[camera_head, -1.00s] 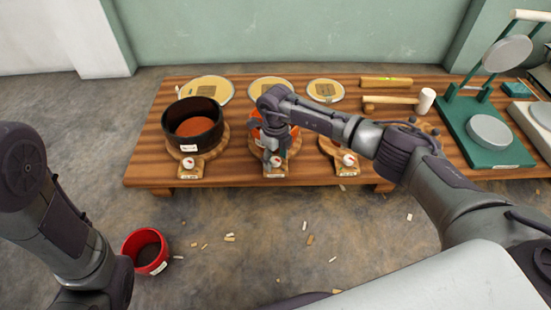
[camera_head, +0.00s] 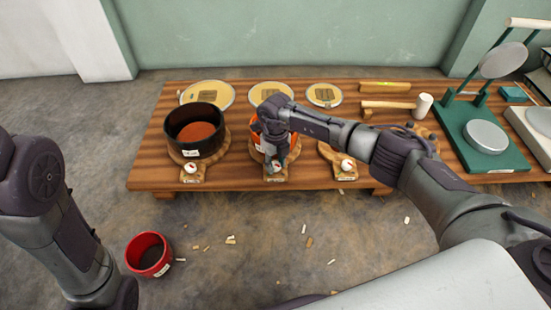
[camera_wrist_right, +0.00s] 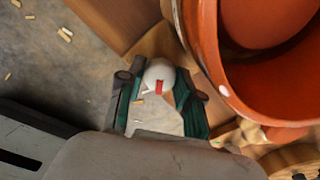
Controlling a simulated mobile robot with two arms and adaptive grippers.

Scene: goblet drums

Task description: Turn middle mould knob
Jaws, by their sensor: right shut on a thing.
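The middle mould is an orange round pot (camera_head: 257,150) on a wooden base; my right arm partly covers it in the head view. It also shows large at the right of the right wrist view (camera_wrist_right: 228,85). Its knob, white with a red mark (camera_wrist_right: 159,74), is on the base in front of the pot. My right gripper (camera_wrist_right: 161,86) is shut on this knob, with a dark finger on each side. In the head view the gripper (camera_head: 276,161) points down at the base and hides much of the knob. My left gripper is out of view; only its arm shows.
A black mould (camera_head: 194,131) stands left on the wooden table (camera_head: 145,174). Another base with a white knob (camera_head: 347,165) is on the right. Behind are round lids, a mallet (camera_head: 395,105) and a green press (camera_head: 480,150). A red bucket (camera_head: 148,254) stands on the floor.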

